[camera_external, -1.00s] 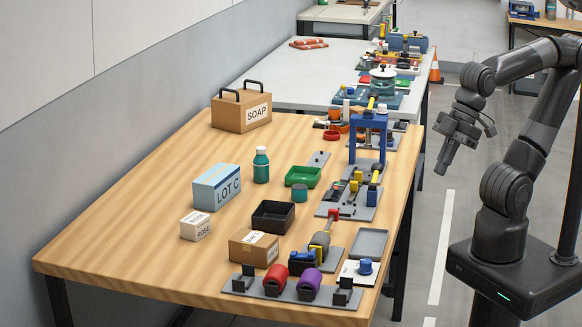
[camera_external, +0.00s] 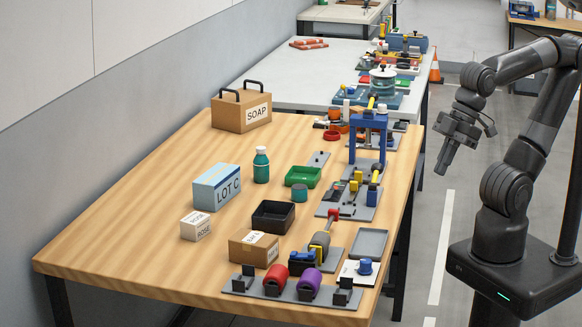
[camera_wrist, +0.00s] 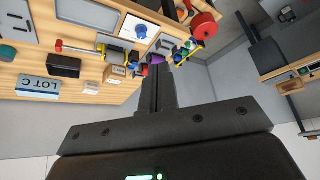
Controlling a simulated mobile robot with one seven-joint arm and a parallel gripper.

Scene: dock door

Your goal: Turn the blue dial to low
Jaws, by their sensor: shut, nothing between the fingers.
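The blue dial (camera_external: 365,266) sits on a white plate (camera_external: 350,273) near the front right of the wooden table. In the wrist view the blue dial (camera_wrist: 141,31) shows from above on its white plate (camera_wrist: 132,22), with faint markings too small to read. My gripper (camera_external: 443,168) is shut and empty. It hangs in the air right of the table's edge, well apart from the dial. In the wrist view my gripper (camera_wrist: 156,70) points toward the table, and its fingers overlap the purple roll in the picture.
Next to the dial are a grey tray (camera_external: 371,242), a purple roll (camera_external: 309,284) and a red roll (camera_external: 276,278) on a rack. Boxes stand to the left. The floor between my base and the table is clear.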

